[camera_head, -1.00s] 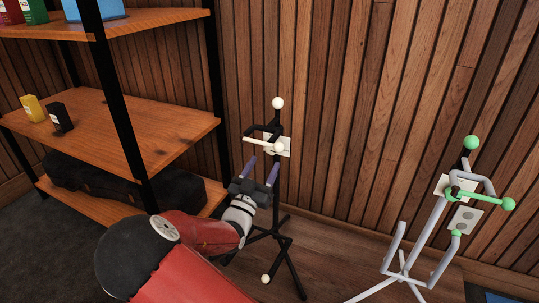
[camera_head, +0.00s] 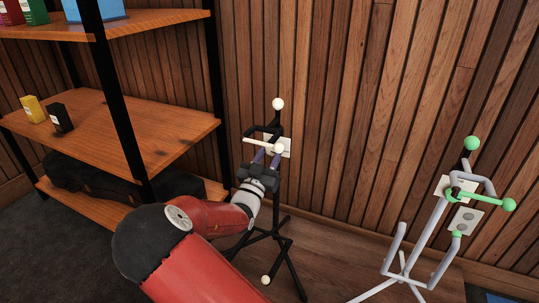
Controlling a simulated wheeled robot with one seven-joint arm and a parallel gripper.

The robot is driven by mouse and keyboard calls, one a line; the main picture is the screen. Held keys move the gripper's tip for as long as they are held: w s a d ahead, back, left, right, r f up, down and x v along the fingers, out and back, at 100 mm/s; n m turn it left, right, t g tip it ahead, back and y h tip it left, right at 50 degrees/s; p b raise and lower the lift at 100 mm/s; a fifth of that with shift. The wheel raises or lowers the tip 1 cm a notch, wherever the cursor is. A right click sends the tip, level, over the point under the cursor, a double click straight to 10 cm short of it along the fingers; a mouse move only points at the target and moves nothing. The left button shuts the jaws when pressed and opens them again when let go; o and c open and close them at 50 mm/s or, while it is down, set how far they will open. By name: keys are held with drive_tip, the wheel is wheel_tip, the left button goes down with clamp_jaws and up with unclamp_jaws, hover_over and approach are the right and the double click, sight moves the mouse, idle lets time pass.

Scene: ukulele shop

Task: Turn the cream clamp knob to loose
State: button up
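The cream clamp knob (camera_head: 263,145) is a short bar with a rounded end, mounted near the top of a black stand (camera_head: 278,190) against the wall. A cream ball (camera_head: 278,104) tops that stand, and a white plate (camera_head: 287,149) shows behind the knob. My gripper (camera_head: 267,155) is just below the knob, its two purple-grey fingers pointing up toward it. The fingers are apart, with a narrower gap than before. Their tips overlap the knob's lower edge in the picture; I cannot tell whether they touch it.
A second, grey stand (camera_head: 415,250) with a green knob (camera_head: 485,199) stands to the right. A wooden shelf unit (camera_head: 120,140) with small boxes and a dark case (camera_head: 120,180) is on the left. The wood-slat wall (camera_head: 360,110) is close behind the stands.

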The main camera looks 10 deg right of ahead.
drive_tip(key=shift+n, duration=0.4)
drive_tip(key=n+y+p, duration=0.1)
drive_tip(key=n, duration=0.2)
drive_tip(key=n+t+y+p, duration=0.1)
drive_tip(key=n+y+p, duration=0.1)
drive_tip(key=n, duration=0.1)
drive_tip(key=shift+s+d+r+n+t+y, duration=0.1)
drive_tip(key=shift+d+r+n+t+y, duration=0.05)
drive_tip(key=shift+n+t+y, duration=0.15)
drive_tip(key=n+y+p, duration=0.1)
drive_tip(key=n, duration=0.2)
drive_tip(key=n+y+p, duration=0.1)
drive_tip(key=n+p, duration=0.1)
drive_tip(key=n, duration=0.1)
drive_tip(key=shift+d+r+y, duration=0.1)
drive_tip(key=shift+r+y, duration=0.05)
drive_tip(key=shift+y, duration=0.25)
drive_tip(key=n+y+p, duration=0.1)
drive_tip(key=n+p, duration=0.1)
drive_tip(key=n, duration=0.1)
drive_tip(key=n+g+y+p, duration=0.1)
drive_tip(key=n+p, duration=0.1)
drive_tip(key=n, duration=0.1)
drive_tip(key=shift+s+r, duration=0.1)
drive_tip(key=shift+r, duration=0.05)
drive_tip(key=shift+n+g+y+p, duration=0.4)
drive_tip(key=shift+n+g+p, duration=0.2)
drive_tip(key=shift+n+p, duration=0.9)
drive_tip(key=shift+n, duration=0.4)
